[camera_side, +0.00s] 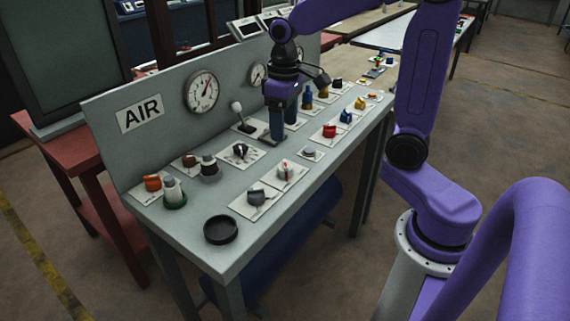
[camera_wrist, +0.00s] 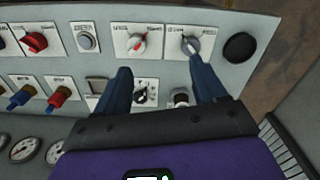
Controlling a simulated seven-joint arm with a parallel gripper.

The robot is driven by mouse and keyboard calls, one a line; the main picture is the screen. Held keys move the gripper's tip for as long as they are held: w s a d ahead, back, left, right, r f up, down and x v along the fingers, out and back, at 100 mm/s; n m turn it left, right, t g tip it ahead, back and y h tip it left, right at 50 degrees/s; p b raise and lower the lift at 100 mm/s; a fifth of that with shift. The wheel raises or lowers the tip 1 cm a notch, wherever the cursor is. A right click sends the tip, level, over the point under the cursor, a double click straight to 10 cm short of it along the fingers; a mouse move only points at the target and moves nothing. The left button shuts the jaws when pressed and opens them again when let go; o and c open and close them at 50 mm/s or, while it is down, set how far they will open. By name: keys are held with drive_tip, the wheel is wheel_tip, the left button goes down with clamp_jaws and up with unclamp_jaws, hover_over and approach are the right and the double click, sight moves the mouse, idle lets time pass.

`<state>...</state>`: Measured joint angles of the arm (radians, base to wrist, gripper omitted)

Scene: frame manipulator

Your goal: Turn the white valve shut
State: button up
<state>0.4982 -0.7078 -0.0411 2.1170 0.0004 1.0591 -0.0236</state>
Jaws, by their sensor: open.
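Two rotary knobs sit side by side on white labelled plates near the panel's front edge. One is pale with a red pointer (camera_side: 285,170), also in the wrist view (camera_wrist: 138,43). The other is grey (camera_side: 256,197), whitish in the wrist view (camera_wrist: 190,45). A pale-topped knob on a green base (camera_side: 174,193) stands at the left. I cannot tell for certain which one is the white valve. My gripper (camera_side: 277,132) points down over the middle of the panel. In the wrist view its blue fingers (camera_wrist: 162,70) are apart, with nothing between the tips. The right finger overlaps the grey knob's plate.
A black selector (camera_side: 240,152) and a brown-grey knob (camera_side: 209,166) stand behind the two knobs. A white-ball lever (camera_side: 237,108) rises near my gripper. Red (camera_side: 330,131) and yellow knobs lie to the right. A black dish (camera_side: 221,230) is at the front left, with bare panel around it.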

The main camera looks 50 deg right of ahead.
sight(285, 163)
drive_tip(key=w+d+m, duration=0.3)
drive_tip(key=d, duration=0.2)
drive_tip(key=f, duration=1.6)
drive_tip(key=shift+w+f, duration=0.2)
drive_tip(key=shift+f, duration=0.2)
drive_tip(key=c, duration=1.1)
